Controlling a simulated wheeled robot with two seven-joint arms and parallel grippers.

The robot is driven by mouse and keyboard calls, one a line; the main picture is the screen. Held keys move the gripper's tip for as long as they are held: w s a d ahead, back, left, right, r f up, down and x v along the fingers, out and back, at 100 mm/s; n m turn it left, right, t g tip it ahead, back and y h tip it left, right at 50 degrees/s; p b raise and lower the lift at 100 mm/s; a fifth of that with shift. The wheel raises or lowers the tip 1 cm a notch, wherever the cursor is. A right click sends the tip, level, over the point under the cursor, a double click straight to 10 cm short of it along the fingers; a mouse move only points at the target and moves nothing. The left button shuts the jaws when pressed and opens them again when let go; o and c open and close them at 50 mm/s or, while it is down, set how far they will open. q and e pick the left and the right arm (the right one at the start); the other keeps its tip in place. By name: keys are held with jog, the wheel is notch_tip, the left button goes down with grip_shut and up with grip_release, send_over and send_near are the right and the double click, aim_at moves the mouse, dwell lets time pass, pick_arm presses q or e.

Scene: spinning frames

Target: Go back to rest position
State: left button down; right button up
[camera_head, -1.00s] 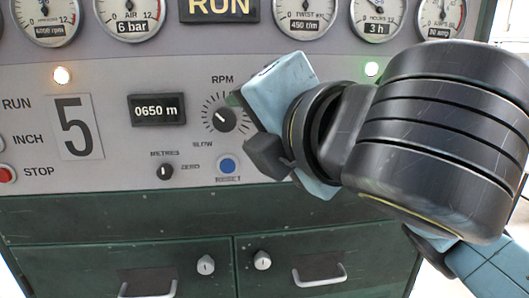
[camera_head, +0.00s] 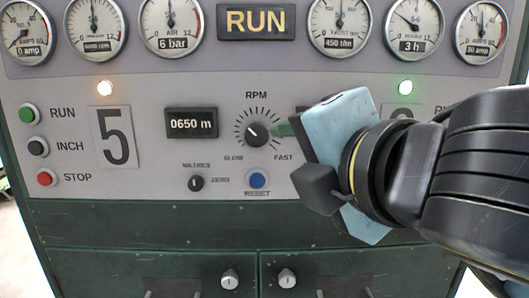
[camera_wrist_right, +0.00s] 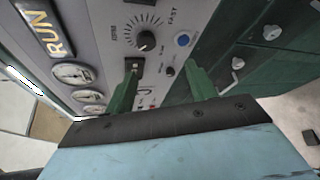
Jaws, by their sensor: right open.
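My right gripper (camera_wrist_right: 165,85) shows in the wrist view with two green fingers spread apart and nothing between them. In the head view its pale blue body (camera_head: 345,150) is in front of the panel, right of the RPM knob (camera_head: 257,134), and one green fingertip shows near that knob. My right arm comes in from the right and covers the right part of the panel. The RPM knob also shows in the wrist view (camera_wrist_right: 146,40), beyond the fingers and apart from them. My left gripper is in neither view.
The grey control panel (camera_head: 60,190) carries gauges, a RUN sign (camera_head: 256,21), a 0650 m display (camera_head: 191,123), a blue RESET button (camera_head: 257,180) and RUN, INCH and STOP buttons at left. Green cabinet doors (camera_head: 150,265) are below. The space before the panel's left half is clear.

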jog(key=w+d+f+m+g, duration=0.1)
jog(key=w+f+m+g, duration=0.1)
jog(key=f+m, duration=0.45)
jog(key=w+d+f+m+g, duration=0.1)
jog(key=w+d+f+m, duration=0.15)
jog(key=f, duration=0.75)
jog(key=s+d+f+m+g+h, duration=0.1)
jog(key=s+d+f+m, duration=0.15)
jog(key=f, duration=0.35)
jog(key=s+d+f+m+g, duration=0.1)
jog(key=f+m, duration=0.2)
jog(key=f, duration=0.2)
jog(key=s+d+f+m+g+h, duration=0.1)
jog(key=s+d+f+m, duration=0.15)
jog(key=f, duration=0.35)
jog(key=s+d+f+m+g+h, duration=0.2)
jog(key=s+d+f+m, duration=0.2)
jog(key=s+f, duration=0.3)
jog(key=s+d+f+m+g+h, duration=0.1)
jog(key=s+d+f+m+g, duration=0.2)
jog(key=s+f, duration=0.4)
notch_tip(320, 180, down, 29)
jog(key=s+b, duration=0.2)
jog(key=b, duration=0.2)
jog(key=s+d+f+g+b, duration=0.2)
jog(key=s+d+f+b, duration=0.1)
jog(key=s+f, duration=1.3)
notch_tip(320, 180, down, 2)
jog(key=shift+d+f, duration=0.2)
jog(key=shift+d, duration=0.1)
